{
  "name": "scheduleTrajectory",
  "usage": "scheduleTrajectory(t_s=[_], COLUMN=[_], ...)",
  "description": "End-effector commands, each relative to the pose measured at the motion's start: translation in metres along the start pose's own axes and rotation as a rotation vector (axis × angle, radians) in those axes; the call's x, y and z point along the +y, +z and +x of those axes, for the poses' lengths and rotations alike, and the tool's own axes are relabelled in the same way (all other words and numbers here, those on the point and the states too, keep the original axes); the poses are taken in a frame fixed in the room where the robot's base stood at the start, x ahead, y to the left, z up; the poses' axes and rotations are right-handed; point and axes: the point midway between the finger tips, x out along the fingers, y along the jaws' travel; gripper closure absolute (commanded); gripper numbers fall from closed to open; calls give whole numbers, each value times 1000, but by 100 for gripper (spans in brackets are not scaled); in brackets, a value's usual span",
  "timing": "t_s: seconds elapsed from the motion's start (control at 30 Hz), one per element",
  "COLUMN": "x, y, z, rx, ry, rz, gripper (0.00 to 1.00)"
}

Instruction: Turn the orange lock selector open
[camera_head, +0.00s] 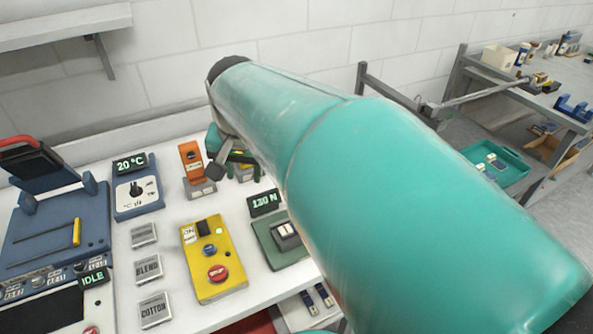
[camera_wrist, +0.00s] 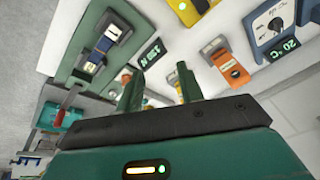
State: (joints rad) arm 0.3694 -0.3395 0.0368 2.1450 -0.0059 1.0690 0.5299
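The orange lock selector (camera_head: 190,155) stands upright on the white worktop in the head view, with a dark round part on its face and a grey piece at its foot. In the wrist view the orange lock selector (camera_wrist: 232,70) lies to the right of the fingers, seen upside down. My gripper (camera_head: 238,168) is just right of it in the head view, partly hidden by my arm. In the wrist view my gripper's two green fingers (camera_wrist: 160,85) are spread apart with nothing held between them. The gripper does not appear to touch the selector.
A blue dial unit (camera_head: 137,190) with a 20 °C display is left of the selector. A yellow button box (camera_head: 228,284) and a green unit (camera_head: 268,238) with a force display are nearer. Grey labelled blocks (camera_head: 149,268) stand left. A small yellow item is partly hidden behind my gripper.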

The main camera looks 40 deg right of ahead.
Motion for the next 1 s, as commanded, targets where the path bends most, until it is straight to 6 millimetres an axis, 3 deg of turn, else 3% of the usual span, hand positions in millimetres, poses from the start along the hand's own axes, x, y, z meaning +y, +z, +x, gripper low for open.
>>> scheduleTrajectory(t_s=[0.03,0.2,0.4,0.53,0.73,1.0], x=[10,49,104,123,127,133], y=[-23,-89,-144,-158,-157,-144], z=[7,27,52,59,72,119], rx=[-25,-88,-143,-157,-160,-162], ry=[31,117,201,227,232,234], rz=[117,500,878,993,1014,1011], gripper=[63,63,63,63,63,63])
